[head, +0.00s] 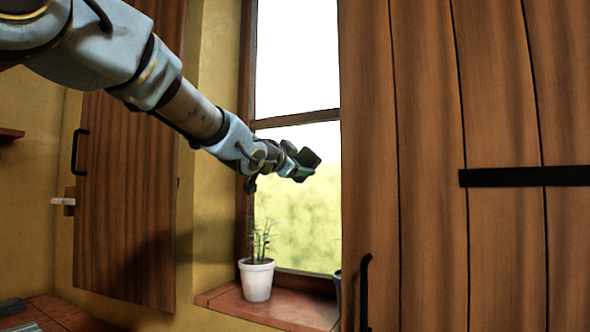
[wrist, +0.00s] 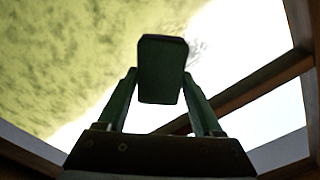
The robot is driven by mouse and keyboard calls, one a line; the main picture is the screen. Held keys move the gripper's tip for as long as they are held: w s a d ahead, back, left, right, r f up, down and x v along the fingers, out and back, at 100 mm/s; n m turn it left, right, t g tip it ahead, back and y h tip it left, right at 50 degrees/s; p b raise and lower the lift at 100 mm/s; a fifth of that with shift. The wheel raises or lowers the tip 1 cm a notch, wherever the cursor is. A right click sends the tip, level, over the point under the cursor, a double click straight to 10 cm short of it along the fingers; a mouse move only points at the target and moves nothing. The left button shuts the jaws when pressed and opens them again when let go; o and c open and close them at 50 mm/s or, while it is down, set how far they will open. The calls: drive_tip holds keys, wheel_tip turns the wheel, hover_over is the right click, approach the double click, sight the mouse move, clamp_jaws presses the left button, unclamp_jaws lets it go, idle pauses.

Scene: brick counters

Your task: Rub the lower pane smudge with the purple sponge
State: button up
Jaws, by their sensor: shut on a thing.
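My gripper (head: 303,168) is at the upper part of the lower window pane (head: 300,225), just under the crossbar. In the wrist view its two green fingers (wrist: 163,95) are shut on a dark block, the sponge (wrist: 162,68). The sponge looks nearly black against the light, so its purple does not show. A faint grey scribbled patch, which looks like the smudge (wrist: 198,48), shows just right of the sponge, partly hidden behind it. I cannot tell whether the sponge touches the glass. No smudge can be made out in the head view.
A white pot with a plant (head: 257,278) stands on the brick sill (head: 285,308) below my arm. Another dark pot (head: 337,290) is partly hidden by the right wooden shutter (head: 430,120). The left shutter (head: 125,200) stands open. The window crossbar (head: 297,119) is just above my gripper.

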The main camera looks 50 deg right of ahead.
sight(315, 162)
drive_tip(key=shift+s+d+f+b, duration=0.15)
drive_tip(key=shift+s+b, duration=0.4)
drive_tip(key=shift+b, duration=0.05)
drive_tip(key=shift+s+d+f+b, duration=0.1)
drive_tip(key=shift+s+b, duration=0.4)
drive_tip(key=shift+b, duration=0.05)
drive_tip(key=shift+s+d+b, duration=0.1)
drive_tip(key=shift+s+b, duration=0.4)
drive_tip(key=shift+b, duration=0.15)
drive_tip(key=shift+s+d+r, duration=0.1)
drive_tip(key=shift+s+r, duration=0.15)
